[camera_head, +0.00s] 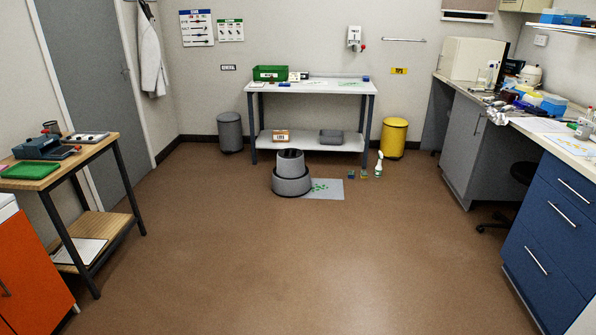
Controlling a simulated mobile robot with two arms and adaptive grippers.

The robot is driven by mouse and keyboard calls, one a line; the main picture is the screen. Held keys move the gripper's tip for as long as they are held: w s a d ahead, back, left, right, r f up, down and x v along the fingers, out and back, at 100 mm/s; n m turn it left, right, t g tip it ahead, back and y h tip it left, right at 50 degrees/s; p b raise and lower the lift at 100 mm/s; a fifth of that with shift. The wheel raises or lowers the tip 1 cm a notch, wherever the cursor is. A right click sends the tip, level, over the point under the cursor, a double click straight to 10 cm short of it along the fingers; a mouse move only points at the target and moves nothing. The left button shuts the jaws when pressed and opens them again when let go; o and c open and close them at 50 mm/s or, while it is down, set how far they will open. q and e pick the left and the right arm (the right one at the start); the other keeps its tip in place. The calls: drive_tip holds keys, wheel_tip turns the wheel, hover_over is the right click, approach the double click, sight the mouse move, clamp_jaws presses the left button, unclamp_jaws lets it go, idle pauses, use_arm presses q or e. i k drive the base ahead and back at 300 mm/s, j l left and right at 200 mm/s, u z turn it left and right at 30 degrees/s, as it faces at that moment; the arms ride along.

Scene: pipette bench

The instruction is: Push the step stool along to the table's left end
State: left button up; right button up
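The step stool (291,185) is a round grey two-tier stool with dark bands. It stands upright on the brown floor in front of the table, near the left half of the table's front. The table (312,88) has a white top, dark blue-grey legs and a lower shelf. Its left end (251,130) is to the left of and behind the stool. Neither of my grippers shows in the head view.
A grey mat (326,189) with green marks lies right of the stool. A grey bin (230,133) is left of the table, a yellow bin (394,138) right. The floor (300,260) in front is clear.

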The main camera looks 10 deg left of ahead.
sight(291, 178)
drive_tip(key=i+z, duration=0.1)
drive_tip(key=i, duration=3.8)
drive_tip(key=i+u, duration=0.1)
drive_tip(key=i, duration=0.65)
drive_tip(key=i+l+u, duration=0.1)
drive_tip(key=i, duration=0.7)
